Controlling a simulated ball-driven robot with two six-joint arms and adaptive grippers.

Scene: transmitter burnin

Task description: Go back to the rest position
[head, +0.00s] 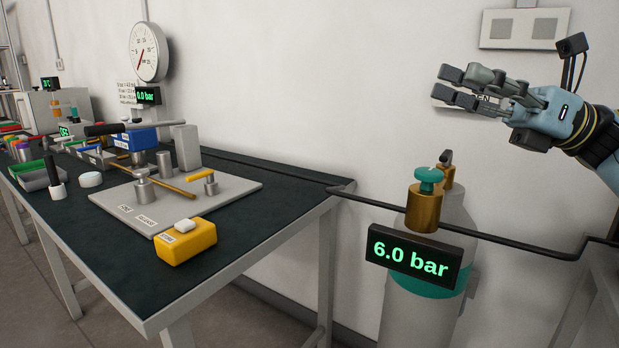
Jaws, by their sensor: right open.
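My right gripper (446,87) shows at the upper right of the head view, its arm coming in from the right edge. It is open and empty, raised in front of the white wall, above and to the right of the gas cylinder (420,312). It touches nothing. My left gripper is not in the view.
A dark-topped bench (262,212) at left carries a grey plate (228,201) with valves, a yellow box (186,243) and a blue block (137,138). The cylinder has a teal knob (428,178) and a "6.0 bar" display (412,258). A dark pipe (500,239) runs from bench to right.

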